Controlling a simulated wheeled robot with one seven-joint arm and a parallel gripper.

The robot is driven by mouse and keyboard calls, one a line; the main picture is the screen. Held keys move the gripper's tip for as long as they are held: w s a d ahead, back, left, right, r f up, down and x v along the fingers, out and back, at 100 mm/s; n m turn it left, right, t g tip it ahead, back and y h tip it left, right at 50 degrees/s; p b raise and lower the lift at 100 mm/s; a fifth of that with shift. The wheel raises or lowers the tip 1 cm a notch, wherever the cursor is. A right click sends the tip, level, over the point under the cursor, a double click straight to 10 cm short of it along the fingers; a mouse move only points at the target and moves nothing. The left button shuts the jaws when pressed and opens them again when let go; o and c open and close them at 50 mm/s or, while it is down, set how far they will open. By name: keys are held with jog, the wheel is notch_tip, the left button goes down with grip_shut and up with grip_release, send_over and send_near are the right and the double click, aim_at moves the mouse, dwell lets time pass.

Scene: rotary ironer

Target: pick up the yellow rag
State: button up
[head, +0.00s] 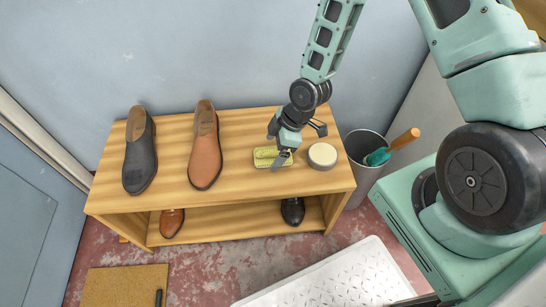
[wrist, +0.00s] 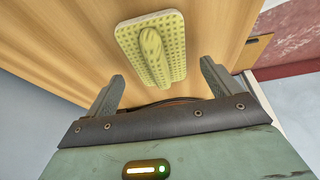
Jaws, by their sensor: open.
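The yellow rag (head: 264,155) is a flat, dotted yellow-green cloth with a raised fold along its middle. It lies on the top of the wooden bench, left of a round tin. In the wrist view the rag (wrist: 172,35) lies beyond the fingertips, roughly centred between them. My gripper (head: 286,153) is just above the rag's right side in the head view and partly covers it. In the wrist view my gripper (wrist: 163,70) has its two fingers spread apart with nothing between them. I see no contact with the rag.
The round tin (head: 322,156) stands close right of my gripper. A brown shoe (head: 204,150) and a dark grey shoe (head: 140,155) stand on the bench (head: 238,190). A grey bin (head: 362,150) with a green-and-orange tool (head: 390,148) stands right of the bench. More shoes sit on the lower shelf.

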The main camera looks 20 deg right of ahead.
aim_at(272, 150)
jog(key=shift+x, duration=0.9)
jog(key=c, duration=1.1)
jog(key=shift+c, duration=0.2)
notch_tip(272, 150, up, 10)
jog(key=p, duration=0.3)
jog(key=shift+r, duration=0.1)
jog(key=shift+o, duration=1.3)
jog(key=shift+c, duration=0.4)
